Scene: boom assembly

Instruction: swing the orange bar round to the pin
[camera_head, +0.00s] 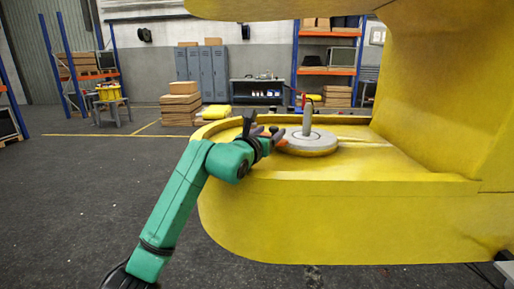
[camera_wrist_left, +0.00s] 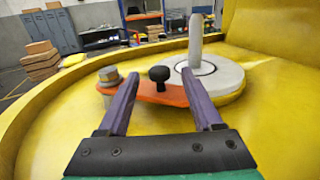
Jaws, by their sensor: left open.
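The orange bar (camera_wrist_left: 150,94) lies low over the yellow surface, with a grey bolt (camera_wrist_left: 109,76) at its left end and a black knob (camera_wrist_left: 159,75) standing on it. Its right end is close to the round grey disc (camera_wrist_left: 222,82); I cannot tell whether they touch. The grey pin (camera_wrist_left: 195,42) stands upright on the disc and also shows in the head view (camera_head: 307,120). My left gripper (camera_head: 270,136) is open. In the left wrist view its purple fingers (camera_wrist_left: 160,76) appear on either side of the knob, not closed on it. My right gripper is out of view.
A large yellow structure (camera_head: 330,215) has a raised rim around the disc, a tall wall at the right and an overhang above. Cardboard boxes (camera_head: 180,108), lockers (camera_head: 214,72) and shelving stand far behind. The dark floor at the left is mostly clear.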

